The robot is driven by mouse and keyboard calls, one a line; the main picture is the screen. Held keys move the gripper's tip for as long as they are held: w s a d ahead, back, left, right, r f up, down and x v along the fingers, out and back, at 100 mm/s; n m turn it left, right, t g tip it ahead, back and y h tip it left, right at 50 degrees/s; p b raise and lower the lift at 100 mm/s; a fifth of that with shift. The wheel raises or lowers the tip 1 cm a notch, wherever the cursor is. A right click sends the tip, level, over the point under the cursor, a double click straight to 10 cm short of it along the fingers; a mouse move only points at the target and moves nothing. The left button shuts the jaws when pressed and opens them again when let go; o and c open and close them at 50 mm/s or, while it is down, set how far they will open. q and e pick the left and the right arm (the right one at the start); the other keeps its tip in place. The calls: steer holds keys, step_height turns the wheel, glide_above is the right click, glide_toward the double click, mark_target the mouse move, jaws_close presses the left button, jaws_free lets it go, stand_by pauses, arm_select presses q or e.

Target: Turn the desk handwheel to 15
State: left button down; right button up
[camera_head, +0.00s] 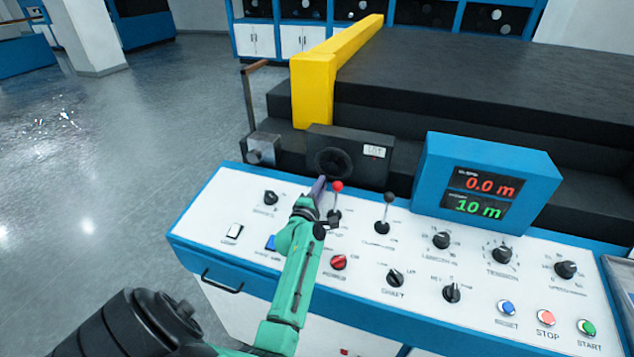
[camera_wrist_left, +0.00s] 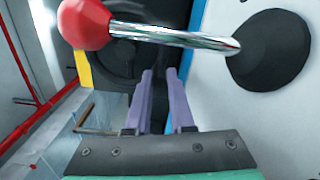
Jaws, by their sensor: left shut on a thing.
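The handwheel (camera_head: 333,163) is a black round wheel on the front of a dark box behind the desk's back edge. It also shows, partly hidden by a red-knobbed lever, in the left wrist view (camera_wrist_left: 121,58). A small white label (camera_head: 374,151) sits right of it, its text too small to read surely. My left gripper (camera_head: 319,187) reaches over the desk to the wheel's lower edge. Its purple fingers (camera_wrist_left: 161,76) are shut on the handwheel, with the exact contact hard to see. The desk display (camera_head: 484,193) reads 0.0 m in red and 10 m in green. My right gripper is not in view.
The red-ball lever (camera_head: 337,187) stands close beside my left gripper and fills the top of the wrist view (camera_wrist_left: 86,24). A black-ball lever (camera_head: 389,198) stands to its right. Several knobs and buttons cover the white panel (camera_head: 420,250). A yellow beam (camera_head: 313,90) rises behind.

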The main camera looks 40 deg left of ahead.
arm_select(q)
steer(key=shift+w+d+f+n+p, duration=0.2)
steer(key=shift+d+n, duration=0.25)
steer(key=shift+n, duration=0.55)
steer(key=shift+w+d+f+n+p, duration=0.15)
steer(key=shift+d+n, duration=0.3)
steer(key=shift+n, duration=0.55)
steer(key=shift+r, duration=0.1)
steer(key=c, duration=0.8)
jaws_free()
steer(key=shift+s+d, duration=0.1)
